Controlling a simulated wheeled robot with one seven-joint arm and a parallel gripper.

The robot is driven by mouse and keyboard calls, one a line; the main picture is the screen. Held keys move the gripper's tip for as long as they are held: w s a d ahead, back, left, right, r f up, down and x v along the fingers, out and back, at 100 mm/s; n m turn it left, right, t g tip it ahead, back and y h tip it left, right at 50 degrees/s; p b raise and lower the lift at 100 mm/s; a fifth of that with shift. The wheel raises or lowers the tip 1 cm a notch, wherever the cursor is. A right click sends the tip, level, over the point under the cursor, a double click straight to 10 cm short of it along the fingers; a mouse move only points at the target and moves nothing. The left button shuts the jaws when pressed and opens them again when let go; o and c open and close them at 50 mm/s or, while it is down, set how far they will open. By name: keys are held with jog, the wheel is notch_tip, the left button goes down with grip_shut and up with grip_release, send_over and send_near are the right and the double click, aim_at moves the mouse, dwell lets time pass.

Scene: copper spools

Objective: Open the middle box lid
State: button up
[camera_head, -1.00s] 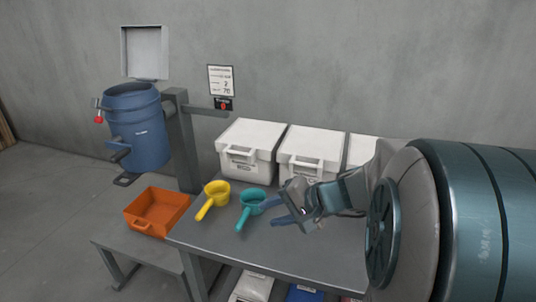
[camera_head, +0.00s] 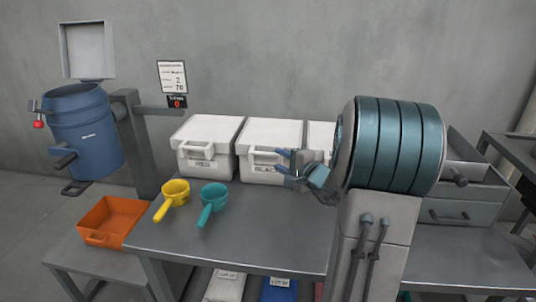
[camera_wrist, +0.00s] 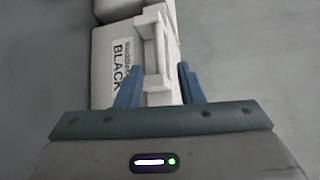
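The middle box (camera_head: 270,135) is white with a closed lid and a front handle (camera_head: 265,155). It stands on the grey table between two similar boxes. In the wrist view, the box labelled BLACK (camera_wrist: 103,75) shows its white handle (camera_wrist: 154,48) ahead of my fingers. My gripper (camera_head: 279,164) is at the front right of the middle box. In the wrist view, my gripper (camera_wrist: 160,68) has its two blue fingers apart, with the handle's near end appearing between them. I cannot tell whether they touch it.
The left white box (camera_head: 205,135) stands close beside; the right one (camera_head: 320,135) is partly hidden by my arm. A yellow scoop (camera_head: 174,192) and teal scoop (camera_head: 212,197) lie on the table (camera_head: 250,230). Its front middle is clear. Grey drawers (camera_head: 465,210) stand at right.

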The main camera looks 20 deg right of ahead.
aim_at(270, 155)
jog(key=x, duration=0.7)
grip_shut()
